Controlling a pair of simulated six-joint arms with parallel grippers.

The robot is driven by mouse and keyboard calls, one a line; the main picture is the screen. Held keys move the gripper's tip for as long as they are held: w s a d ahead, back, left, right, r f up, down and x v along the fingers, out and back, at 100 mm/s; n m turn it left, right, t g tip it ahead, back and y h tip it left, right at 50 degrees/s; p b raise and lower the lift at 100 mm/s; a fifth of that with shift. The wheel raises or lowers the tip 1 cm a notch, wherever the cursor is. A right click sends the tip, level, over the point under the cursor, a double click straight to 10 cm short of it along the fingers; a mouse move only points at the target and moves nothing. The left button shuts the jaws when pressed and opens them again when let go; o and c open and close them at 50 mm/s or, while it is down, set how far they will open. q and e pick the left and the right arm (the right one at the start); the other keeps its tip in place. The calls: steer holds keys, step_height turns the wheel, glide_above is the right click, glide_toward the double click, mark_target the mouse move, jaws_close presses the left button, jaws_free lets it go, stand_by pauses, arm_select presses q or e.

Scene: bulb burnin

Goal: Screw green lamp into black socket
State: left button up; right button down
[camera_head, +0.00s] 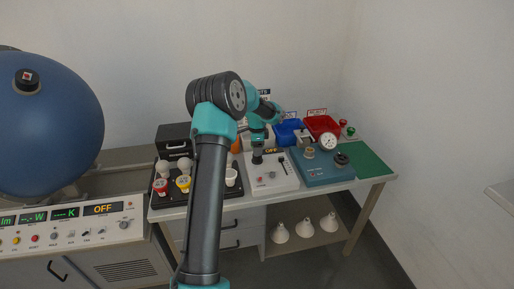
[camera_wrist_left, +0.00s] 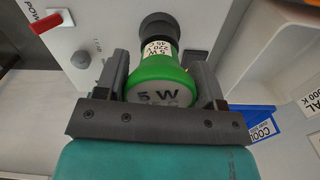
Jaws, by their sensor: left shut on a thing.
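The green lamp (camera_wrist_left: 160,72), marked 5 W, sits between the two fingers of my left gripper (camera_wrist_left: 162,82), which is shut on it. Its labelled neck points at the black socket (camera_wrist_left: 158,24) and meets it in the left wrist view. How deep its base sits in the socket cannot be told. In the head view my left gripper (camera_head: 258,143) is above the white panel, pointing down at the socket (camera_head: 257,158). The lamp is hard to make out there. My right gripper is not in view.
The white panel (camera_head: 285,184) has a knob (camera_wrist_left: 80,60) and a red switch (camera_wrist_left: 50,21). A rack of bulbs (camera_head: 208,194) stands left, a teal tester (camera_head: 325,174) right. Blue (camera_head: 288,135) and red bins (camera_head: 322,127) are behind. Green mat (camera_head: 372,162) has free room.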

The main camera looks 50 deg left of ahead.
arm_select(q)
steer(key=o, duration=0.8)
steer(key=n, duration=0.4)
steer(key=shift+n, duration=0.4)
steer(key=n, duration=1.1)
steer(key=shift+d, duration=0.1)
steer(key=n, duration=0.7)
